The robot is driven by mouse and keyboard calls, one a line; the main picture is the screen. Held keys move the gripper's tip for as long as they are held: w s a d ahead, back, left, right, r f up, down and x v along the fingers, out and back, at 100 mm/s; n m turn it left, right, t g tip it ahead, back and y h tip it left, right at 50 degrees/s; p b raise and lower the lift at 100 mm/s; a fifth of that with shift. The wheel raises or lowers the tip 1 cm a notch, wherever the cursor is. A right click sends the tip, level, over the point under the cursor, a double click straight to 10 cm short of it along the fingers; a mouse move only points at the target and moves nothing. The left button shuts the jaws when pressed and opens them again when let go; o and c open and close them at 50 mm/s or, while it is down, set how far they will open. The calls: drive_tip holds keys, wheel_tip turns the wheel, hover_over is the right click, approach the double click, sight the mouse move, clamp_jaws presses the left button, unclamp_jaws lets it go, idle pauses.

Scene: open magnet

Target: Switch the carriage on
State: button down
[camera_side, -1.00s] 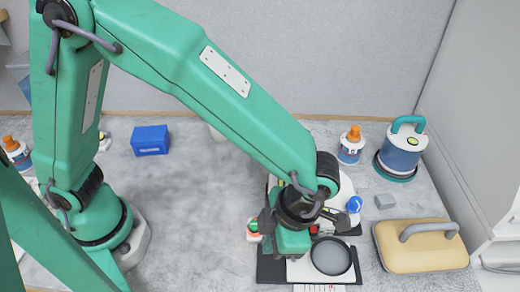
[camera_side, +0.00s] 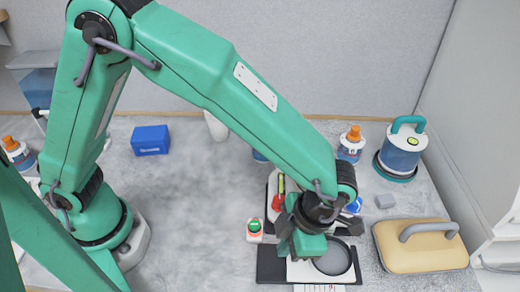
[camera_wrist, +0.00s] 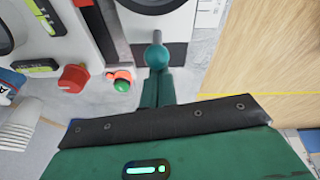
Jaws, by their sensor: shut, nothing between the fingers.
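The device stands on a black base plate (camera_side: 270,267), with a white body and a round grey dish (camera_side: 334,262) at its front. A small box with a green button (camera_side: 254,226) stands at its left; the button also shows in the wrist view (camera_wrist: 121,86). A red knob (camera_side: 277,203) sits on the white body and shows in the wrist view (camera_wrist: 73,78). A teal ball-ended part (camera_wrist: 157,54) stands just beyond my fingertips; I cannot tell if they touch it. My gripper (camera_wrist: 157,78) is shut and empty over the device. Its fingertips are hidden in the side view.
A tan block with a grey handle (camera_side: 415,247) stands to the right. A blue canister (camera_side: 400,155) and an orange-capped bottle (camera_side: 350,145) stand behind. A blue box (camera_side: 150,140) lies at the back left. The middle-left bench is clear.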

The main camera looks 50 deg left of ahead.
drive_tip(key=shift+w+d+r, duration=0.1)
drive_tip(key=shift+w+d, duration=0.8)
drive_tip(key=shift+w, duration=0.25)
drive_tip(key=shift+s+a, duration=0.1)
drive_tip(key=shift+s, duration=0.05)
drive_tip(key=shift+s+a, duration=0.25)
drive_tip(key=shift+s, duration=0.15)
drive_tip(key=s, duration=0.1)
drive_tip(key=s+a, duration=0.1)
drive_tip(key=s+a+f, duration=0.1)
drive_tip(key=shift+s+a, duration=0.25)
drive_tip(key=shift+s, duration=0.1)
drive_tip(key=v, duration=1)
drive_tip(key=shift+w+a, duration=0.2)
drive_tip(key=shift+w, duration=0.2)
drive_tip(key=shift+a, duration=0.1)
